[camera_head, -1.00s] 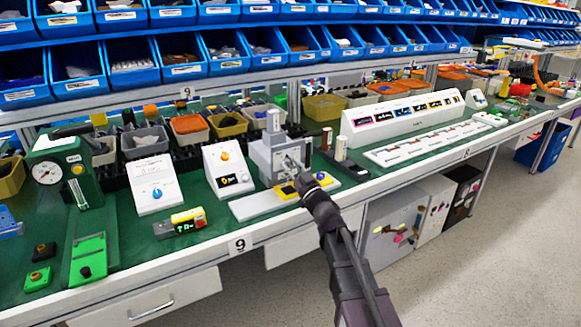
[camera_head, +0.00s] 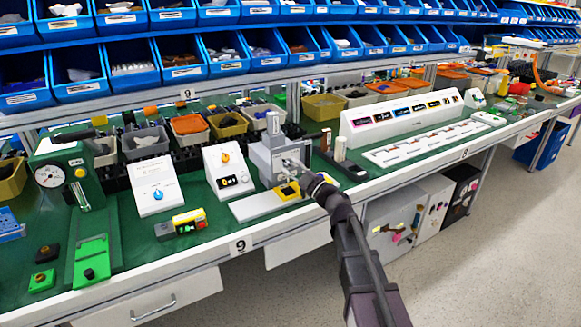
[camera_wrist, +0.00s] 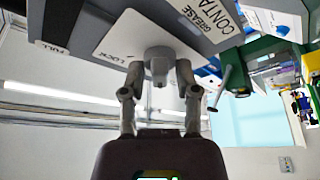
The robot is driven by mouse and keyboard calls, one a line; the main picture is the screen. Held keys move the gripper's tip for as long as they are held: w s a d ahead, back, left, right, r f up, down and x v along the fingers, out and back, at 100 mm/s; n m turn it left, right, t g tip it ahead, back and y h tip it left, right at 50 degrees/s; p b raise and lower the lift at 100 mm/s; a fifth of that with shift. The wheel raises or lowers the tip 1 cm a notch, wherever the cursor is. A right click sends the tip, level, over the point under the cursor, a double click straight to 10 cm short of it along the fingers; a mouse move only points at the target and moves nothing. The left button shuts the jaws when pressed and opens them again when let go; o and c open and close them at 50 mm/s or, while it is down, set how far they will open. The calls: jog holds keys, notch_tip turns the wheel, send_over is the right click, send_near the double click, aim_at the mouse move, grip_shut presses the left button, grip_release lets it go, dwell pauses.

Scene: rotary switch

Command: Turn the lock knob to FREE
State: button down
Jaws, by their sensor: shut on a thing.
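The lock knob (camera_wrist: 160,68) is a small grey knob on the underside-looking face of a grey device in the wrist view, beside a white plate (camera_wrist: 125,38) lettered LOCK. My gripper (camera_wrist: 158,80) has one finger on each side of the knob and is shut on it. In the head view the grey device (camera_head: 265,155) stands on the green bench, and my gripper (camera_head: 300,172) reaches its front face from the right. The knob is too small and covered there to read its pointer. The word FREE is not readable in either view.
A white box with a blue dial (camera_head: 155,185) and a white box with an orange button (camera_head: 228,170) stand left of the device. A white sloped panel (camera_head: 400,118) stands to the right. Blue bins (camera_head: 130,66) fill the shelves above. The floor in front is clear.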

jog(key=shift+s+a, duration=0.1)
jog(key=c, duration=0.6)
grip_release()
jog(key=shift+c, duration=0.2)
